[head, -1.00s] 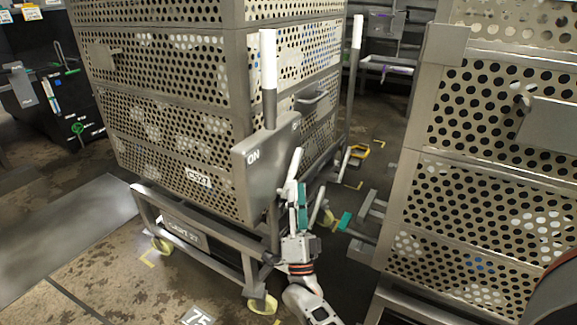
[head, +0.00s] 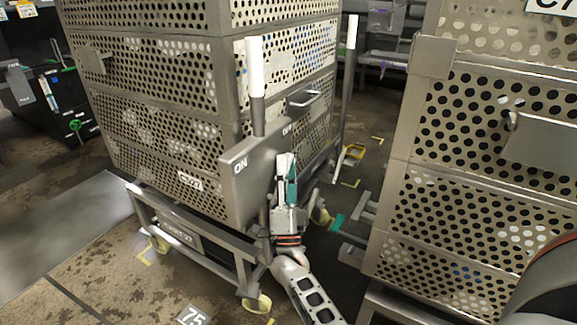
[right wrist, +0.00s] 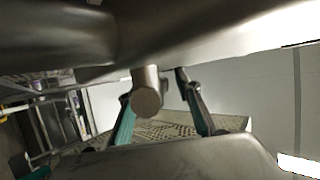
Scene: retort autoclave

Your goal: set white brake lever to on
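A grey plate (head: 250,180) marked ON at its left end and OFF at its right end is fixed to the perforated cart. In the right wrist view, the fingers with teal pads (right wrist: 160,110) are apart. A round metal bar end (right wrist: 146,92) shows between them, under a broad metal surface. I cannot tell whether they touch the bar. My left gripper is out of view.
An upright post with a white top (head: 255,65) stands by the plate, and a similar post (head: 351,35) stands farther back. A second perforated cart (head: 470,170) is close on the right. A narrow floor aisle lies between the carts.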

